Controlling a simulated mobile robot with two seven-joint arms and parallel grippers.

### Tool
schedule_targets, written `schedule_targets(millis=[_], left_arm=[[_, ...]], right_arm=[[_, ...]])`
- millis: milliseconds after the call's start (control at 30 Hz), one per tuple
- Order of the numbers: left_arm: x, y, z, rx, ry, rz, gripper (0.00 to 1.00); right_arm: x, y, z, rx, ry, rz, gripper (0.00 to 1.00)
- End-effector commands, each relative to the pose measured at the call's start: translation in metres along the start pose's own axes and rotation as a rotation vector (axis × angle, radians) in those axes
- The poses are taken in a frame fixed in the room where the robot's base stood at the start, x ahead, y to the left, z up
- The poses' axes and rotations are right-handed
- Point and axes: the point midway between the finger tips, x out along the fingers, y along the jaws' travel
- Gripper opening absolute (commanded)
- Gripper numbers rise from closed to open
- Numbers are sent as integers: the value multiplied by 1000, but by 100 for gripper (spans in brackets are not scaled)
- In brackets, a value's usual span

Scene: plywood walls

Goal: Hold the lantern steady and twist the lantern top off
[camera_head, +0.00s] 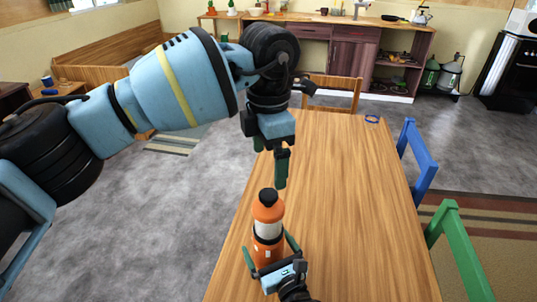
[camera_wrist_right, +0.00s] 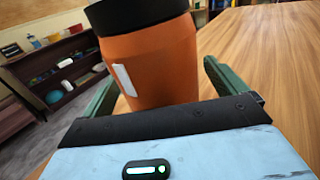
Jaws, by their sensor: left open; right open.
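The orange lantern (camera_head: 268,250) stands upright on the wooden table, with a pale middle band and black rings. Its orange lantern top (camera_head: 268,208) has a black knob. My right gripper (camera_head: 269,256) is open, with its green fingers on either side of the lantern's lower body. In the right wrist view the orange body (camera_wrist_right: 150,62) sits between the spread fingers, and a gap shows at the right finger. My left gripper (camera_head: 270,166) is open and empty, pointing down above the lantern top and apart from it.
The wooden table (camera_head: 345,190) is mostly clear, with a small blue ring-like item (camera_head: 371,119) at its far edge. A blue chair (camera_head: 417,158) and a green chair (camera_head: 458,245) stand along the right side. A wooden chair (camera_head: 333,92) is at the far end.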

Motion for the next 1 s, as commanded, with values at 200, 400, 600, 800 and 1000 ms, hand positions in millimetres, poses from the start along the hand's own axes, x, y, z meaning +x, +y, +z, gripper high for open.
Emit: schedule_targets(millis=[200,400,600,800,1000], left_arm=[[0,0,0,0,0,0,93],[0,0,0,0,0,0,93],[0,0,0,0,0,0,93],[0,0,0,0,0,0,93],[0,0,0,0,0,0,93]], right_arm=[[-11,0,-1,0,1,-1,97],[-46,0,-2,1,3,0,97],[-85,0,-1,-1,2,0,97],[-111,0,-1,-1,2,0,97],[-120,0,0,0,0,0,97]])
